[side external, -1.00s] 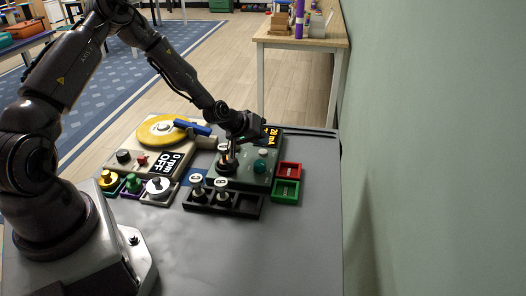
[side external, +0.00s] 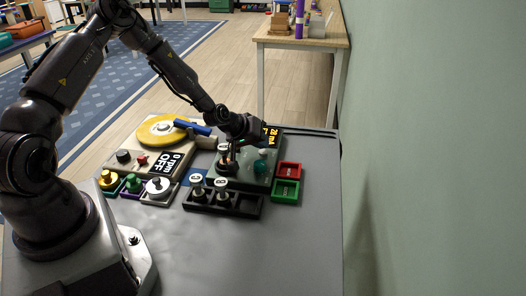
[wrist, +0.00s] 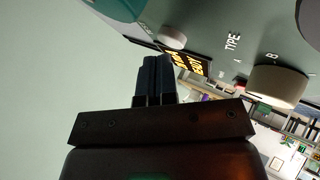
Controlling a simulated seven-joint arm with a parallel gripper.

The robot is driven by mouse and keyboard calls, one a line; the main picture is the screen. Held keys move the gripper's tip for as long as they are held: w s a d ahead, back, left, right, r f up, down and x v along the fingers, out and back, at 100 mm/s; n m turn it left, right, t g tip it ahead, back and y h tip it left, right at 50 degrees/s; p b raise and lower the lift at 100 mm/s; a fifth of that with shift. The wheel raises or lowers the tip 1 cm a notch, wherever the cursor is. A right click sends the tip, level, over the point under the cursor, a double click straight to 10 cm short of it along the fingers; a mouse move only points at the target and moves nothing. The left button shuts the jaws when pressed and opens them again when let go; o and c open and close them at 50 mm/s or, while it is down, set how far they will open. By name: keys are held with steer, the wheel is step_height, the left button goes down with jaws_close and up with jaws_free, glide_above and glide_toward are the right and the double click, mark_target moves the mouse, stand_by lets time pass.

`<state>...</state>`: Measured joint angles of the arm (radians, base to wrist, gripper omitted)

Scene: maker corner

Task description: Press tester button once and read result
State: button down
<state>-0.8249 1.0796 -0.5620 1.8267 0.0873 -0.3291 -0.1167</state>
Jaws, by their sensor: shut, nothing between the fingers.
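The tester (side external: 246,174) is a grey-green box on the dark bench in the side view. Its lit display (side external: 270,136) shows yellow figures that look like 28 mA. A round teal button (side external: 261,168) and a dark knob (side external: 226,169) sit on its top. In the wrist view, a small pale round cap (wrist: 172,37) and the lit display (wrist: 186,60) lie just beyond my gripper (wrist: 157,62). The gripper is shut and empty, over the tester. I cannot tell whether its fingertips touch the panel. A beige knob (wrist: 275,86) sits by the A and B labels.
A black rack (side external: 246,207) holding round-topped pieces stands in front of the tester. Red (side external: 289,170) and green (side external: 285,191) trays sit at its right. A yellow-disc machine (side external: 160,131) reading 0 rpm OFF stands left. The front of the bench is clear.

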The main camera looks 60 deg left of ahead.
steer(key=shift+f, duration=0.45)
stand_by(0.6)
steer(key=shift+r, duration=0.85)
steer(key=shift+r, duration=0.1)
steer(key=shift+r, duration=2.45)
